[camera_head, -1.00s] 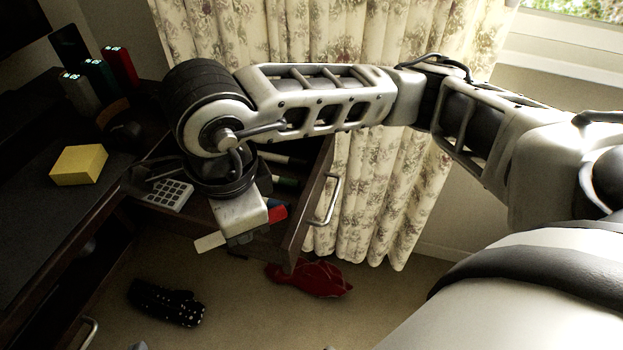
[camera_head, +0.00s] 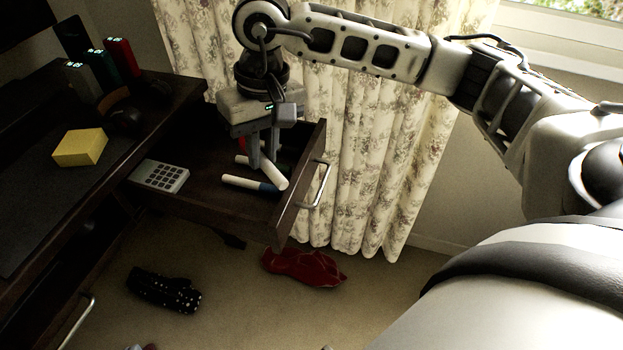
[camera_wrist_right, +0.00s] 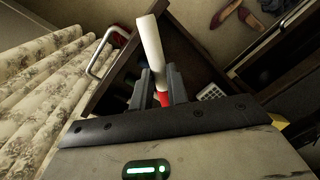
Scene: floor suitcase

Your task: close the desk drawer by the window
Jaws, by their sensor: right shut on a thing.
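The desk drawer (camera_head: 303,190) by the curtained window stands open, its front panel and metal handle (camera_head: 320,186) out from the desk; the handle also shows in the wrist view (camera_wrist_right: 99,54). My right gripper (camera_head: 264,163) is over the drawer, pointing down. It is shut on a white marker (camera_head: 272,173) with a red end; in the wrist view the marker (camera_wrist_right: 150,45) sticks out beyond the fingers, its red part between them. Inside the drawer are a calculator (camera_head: 160,175), a blue-and-white marker (camera_head: 248,184) and other markers partly hidden. My left gripper is not in view.
The dark desk (camera_head: 50,185) carries a yellow block (camera_head: 80,147) and upright boxes (camera_head: 122,60). Floral curtains (camera_head: 370,160) hang right beside the drawer. A red shoe-like item (camera_head: 303,268) and a dark spotted one (camera_head: 163,288) lie on the floor below.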

